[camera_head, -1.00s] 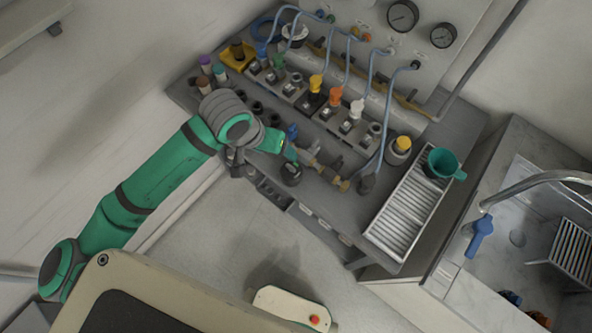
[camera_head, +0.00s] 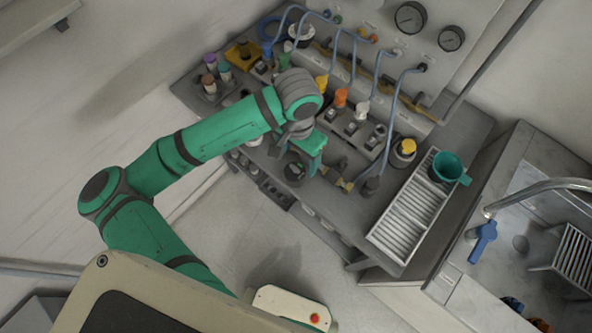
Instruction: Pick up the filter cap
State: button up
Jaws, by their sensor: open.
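A dark round cap-like piece (camera_head: 294,172) sits at the front edge of the bench, just left of my gripper; I cannot tell for sure whether it is the filter cap. My arm covers part of the bench's left and middle.
Orange (camera_head: 341,97) and white (camera_head: 362,108) connectors with blue hoses stand behind my gripper. A yellow-topped jar (camera_head: 404,152), a white slatted rack (camera_head: 409,214) and a teal cup (camera_head: 447,167) are to the right. Gauges (camera_head: 410,17) are on the back panel.

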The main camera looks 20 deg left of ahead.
aim_at(295, 167)
jog(key=shift+s+d+f, duration=0.2)
jog(key=shift+f, duration=0.3)
jog(key=f, duration=0.1)
jog(key=s+f, duration=0.1)
jog(key=f, duration=0.2)
jog(key=shift+s+a, duration=0.25)
jog(key=shift+a, duration=0.15)
jog(key=shift+d+f, duration=0.15)
jog(key=shift+f, duration=0.25)
jog(key=shift+w+d, duration=0.1)
jog(key=shift+w, duration=0.05)
jog(key=c, duration=1.2)
jog(key=shift+o, duration=0.2)
jog(key=shift+r, duration=0.15)
